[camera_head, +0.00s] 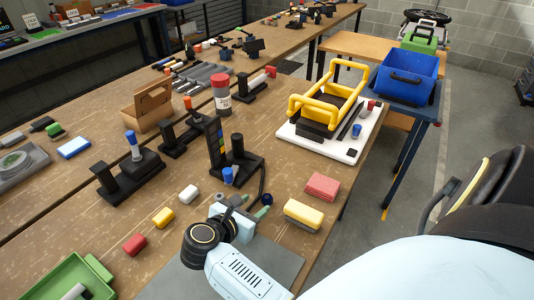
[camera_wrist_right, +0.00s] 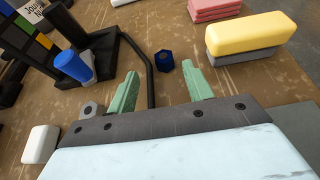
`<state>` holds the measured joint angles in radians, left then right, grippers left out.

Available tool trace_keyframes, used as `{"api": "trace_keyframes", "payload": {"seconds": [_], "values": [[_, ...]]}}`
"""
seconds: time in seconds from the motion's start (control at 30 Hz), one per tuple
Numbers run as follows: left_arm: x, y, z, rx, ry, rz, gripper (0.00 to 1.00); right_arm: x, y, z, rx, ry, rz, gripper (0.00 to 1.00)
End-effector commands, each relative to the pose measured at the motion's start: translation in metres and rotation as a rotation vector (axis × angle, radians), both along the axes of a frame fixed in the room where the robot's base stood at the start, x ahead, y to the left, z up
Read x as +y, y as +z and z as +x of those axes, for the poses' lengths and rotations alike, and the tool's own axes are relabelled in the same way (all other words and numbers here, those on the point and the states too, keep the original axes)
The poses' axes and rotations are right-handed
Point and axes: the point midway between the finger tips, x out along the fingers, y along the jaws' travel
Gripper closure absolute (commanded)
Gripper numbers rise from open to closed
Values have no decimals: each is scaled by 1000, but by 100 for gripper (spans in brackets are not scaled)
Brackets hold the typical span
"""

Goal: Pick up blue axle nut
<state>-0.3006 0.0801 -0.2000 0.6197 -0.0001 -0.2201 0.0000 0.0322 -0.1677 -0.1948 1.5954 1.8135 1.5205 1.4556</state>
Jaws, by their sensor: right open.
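The blue axle nut (camera_wrist_right: 164,61) is a small dark blue hexagonal piece with a hole, lying on the wooden bench. In the right wrist view it lies just beyond the tips of my right gripper (camera_wrist_right: 161,84), roughly between its two green fingers. In the head view the nut (camera_head: 266,199) shows close by the fingers of my right gripper (camera_head: 252,206). The right gripper is open, with nothing between its fingers. My left gripper is not in view.
A grey nut (camera_wrist_right: 91,110) and a white block (camera_wrist_right: 40,145) lie left of the fingers. A black cable and a black stand (camera_head: 238,160) with a blue-capped cylinder (camera_head: 228,175) are close by. A yellow sponge (camera_head: 304,213) and pink block (camera_head: 322,187) lie right.

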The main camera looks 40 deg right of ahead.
Motion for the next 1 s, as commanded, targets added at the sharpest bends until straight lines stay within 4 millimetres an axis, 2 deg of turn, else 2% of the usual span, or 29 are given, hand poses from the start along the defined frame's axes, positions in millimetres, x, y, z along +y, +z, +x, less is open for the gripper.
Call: {"api": "trace_keyframes", "payload": {"seconds": [0.37,0.67,1.0], "values": [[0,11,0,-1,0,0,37,-43,-17,6,2,2,-6,49],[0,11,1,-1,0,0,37,-47,-21,8,1,2,0,49],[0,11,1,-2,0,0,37,-47,-21,7,2,2,-2,92]]}}
